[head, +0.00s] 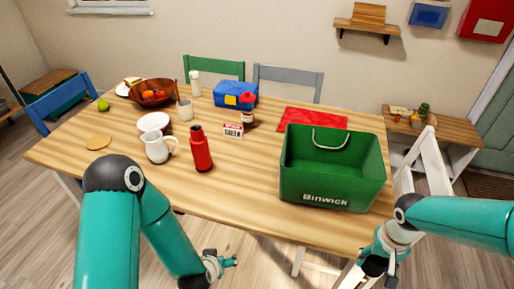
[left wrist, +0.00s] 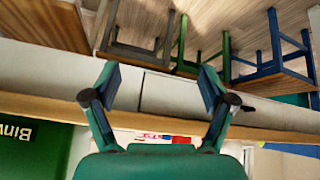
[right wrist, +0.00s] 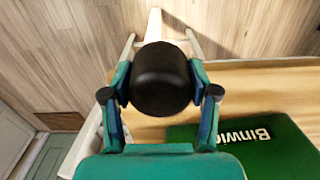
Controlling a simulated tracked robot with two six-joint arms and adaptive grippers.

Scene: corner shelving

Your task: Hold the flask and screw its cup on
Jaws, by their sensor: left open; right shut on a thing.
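The red flask (head: 201,152) stands upright on the table, left of the green crate, with a dark top and no cup on it. My right gripper (head: 377,264) is off the table's front right corner. It is shut on a black rounded cup (right wrist: 161,82), which fills the space between its fingers in the right wrist view. My left gripper (head: 228,262) is open and empty, low in front of the table's front edge and apart from the flask. In the left wrist view the open fingers (left wrist: 160,88) have nothing between them.
The green Binwick crate (head: 328,185) stands at the table's front right. A white jug (head: 156,147) is left of the flask, and a small carton (head: 233,131) is behind it. The wooden table (head: 240,205) is bare in front of the flask. A white stepladder (head: 432,175) stands at the right.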

